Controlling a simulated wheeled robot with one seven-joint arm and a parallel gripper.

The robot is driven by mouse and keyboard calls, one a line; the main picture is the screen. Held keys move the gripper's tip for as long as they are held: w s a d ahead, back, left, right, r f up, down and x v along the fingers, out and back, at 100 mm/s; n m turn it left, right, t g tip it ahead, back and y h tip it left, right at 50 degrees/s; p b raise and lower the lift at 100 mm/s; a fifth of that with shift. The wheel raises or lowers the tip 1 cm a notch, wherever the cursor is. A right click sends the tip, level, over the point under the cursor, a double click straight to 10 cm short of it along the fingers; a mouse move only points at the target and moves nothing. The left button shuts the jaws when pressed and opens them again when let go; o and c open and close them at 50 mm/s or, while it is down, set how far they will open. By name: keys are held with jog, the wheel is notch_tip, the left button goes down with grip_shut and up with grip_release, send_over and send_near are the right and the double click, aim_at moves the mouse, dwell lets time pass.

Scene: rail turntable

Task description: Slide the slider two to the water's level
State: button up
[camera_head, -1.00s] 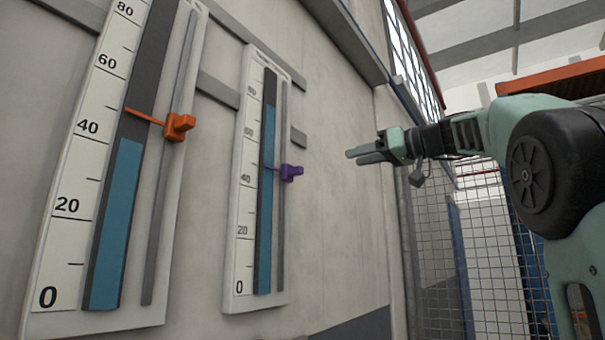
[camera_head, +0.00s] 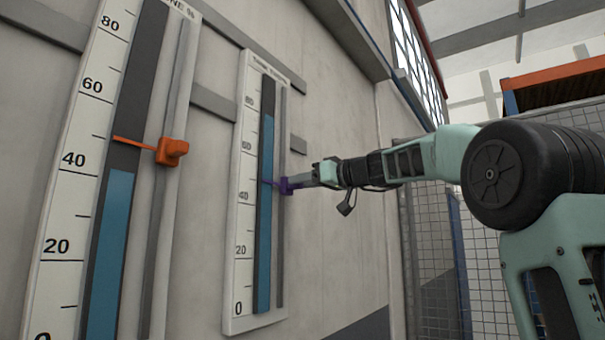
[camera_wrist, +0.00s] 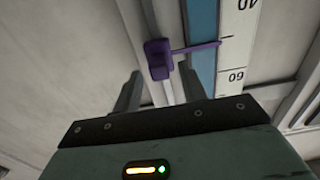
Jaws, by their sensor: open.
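Slider two is a purple block (camera_head: 288,186) with a thin pointer on the smaller, right-hand gauge (camera_head: 240,285). Its pointer stands a little above 40. The blue water column (camera_head: 265,225) in that gauge reaches clearly higher, between 60 and 80. My gripper (camera_head: 301,182) is at the purple slider, coming from the right. In the wrist view the slider (camera_wrist: 158,58) shows between the two open fingertips (camera_wrist: 159,68), and its pointer runs right across the blue column. The fingers look apart from the block; the exact depth is hard to tell.
A larger gauge (camera_head: 60,215) with an orange slider (camera_head: 172,151) is on the wall at left, its pointer just above its water. Grey rails (camera_head: 215,90) cross the wall behind the gauges. A wire mesh fence (camera_head: 430,250) stands at right.

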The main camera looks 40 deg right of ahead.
jog(key=shift+w+a, duration=0.15)
jog(key=shift+w, duration=0.35)
grip_shut()
notch_tip(320, 180, up, 18)
jog(key=p, duration=0.9)
jog(key=shift+p, duration=0.4)
grip_release()
jog(key=shift+f, duration=0.1)
